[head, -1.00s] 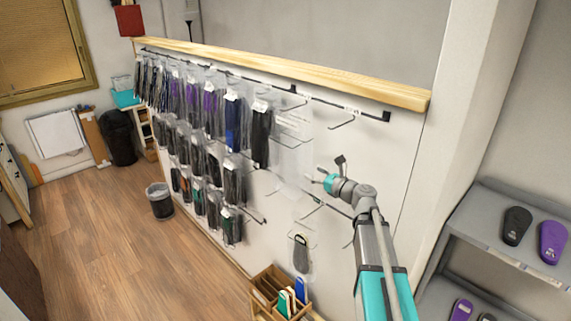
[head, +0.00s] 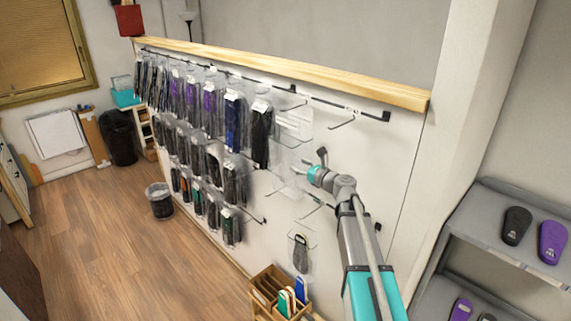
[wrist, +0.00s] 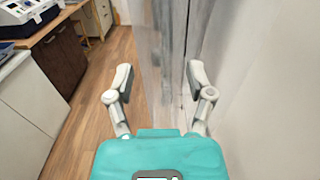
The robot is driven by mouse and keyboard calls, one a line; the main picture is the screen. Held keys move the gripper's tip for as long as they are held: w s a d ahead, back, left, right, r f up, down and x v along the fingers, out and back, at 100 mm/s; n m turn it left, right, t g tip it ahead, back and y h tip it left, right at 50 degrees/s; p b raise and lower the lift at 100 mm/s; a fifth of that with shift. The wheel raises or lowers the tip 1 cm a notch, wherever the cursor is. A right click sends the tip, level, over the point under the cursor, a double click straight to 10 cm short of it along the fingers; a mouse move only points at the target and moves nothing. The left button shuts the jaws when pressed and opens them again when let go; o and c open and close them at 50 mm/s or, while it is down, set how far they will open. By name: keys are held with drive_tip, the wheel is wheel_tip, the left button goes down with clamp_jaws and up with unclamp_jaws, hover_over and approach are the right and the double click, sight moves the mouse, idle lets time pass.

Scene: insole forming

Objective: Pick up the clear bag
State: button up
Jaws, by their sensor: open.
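A clear bag (head: 294,124) hangs from a hook on the wall rack, just right of the packs with black insoles. It looks empty and see-through, with a faint pale label. My gripper (head: 299,169) is in front of the wall, below and slightly right of the bag's upper part. In the wrist view the two fingers of my gripper (wrist: 160,77) are spread apart. Clear hanging plastic (wrist: 166,45) shows between and beyond them. I cannot tell whether the fingers touch it, and the bag's lower edge is hard to make out.
Several bagged insoles (head: 205,100) hang in rows to the left. An empty hook (head: 343,122) is to the right. A single insole pack (head: 301,254) hangs lower down. A wooden box (head: 270,285) stands below, and a grey shelf (head: 485,225) is at right.

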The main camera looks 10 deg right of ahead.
sight(290, 160)
drive_tip(key=shift+x, duration=2.55)
drive_tip(key=shift+d, duration=0.1)
drive_tip(key=c, duration=0.8)
